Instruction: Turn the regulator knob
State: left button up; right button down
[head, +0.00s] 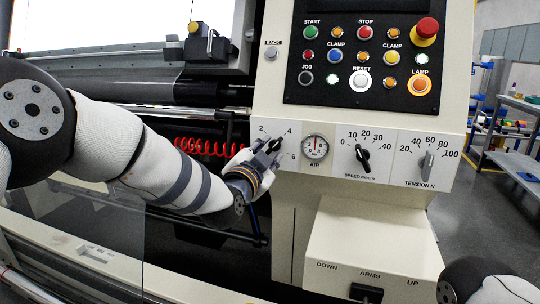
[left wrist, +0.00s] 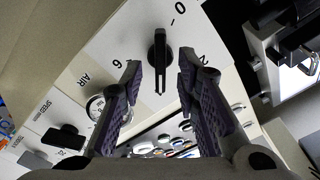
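The regulator knob (head: 275,146) is a black pointer knob on the white panel left of the AIR gauge (head: 315,147), with a printed 2, 4, 6 scale. The left wrist view shows the knob (left wrist: 159,60) upright in the picture, between the fingertips of my left gripper (left wrist: 160,72). The fingers are apart with a visible gap on both sides of the knob. In the head view my left gripper (head: 262,158) is right in front of the knob and partly covers its scale. My right gripper is out of view; only part of that arm shows at the lower right.
A speed knob (head: 362,157) and a tension knob (head: 427,161) sit to the right of the gauge. Above is a black panel with several buttons and a red mushroom button (head: 427,28). An ARMS switch box (head: 375,250) juts out below. Red coiled hose (head: 205,147) hangs behind my left arm.

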pick_arm(q)
jog(key=shift+w+d, duration=0.25)
jog(key=shift+w, duration=0.4)
jog(key=shift+r, duration=0.1)
jog(key=shift+c, duration=0.5)
grip_shut()
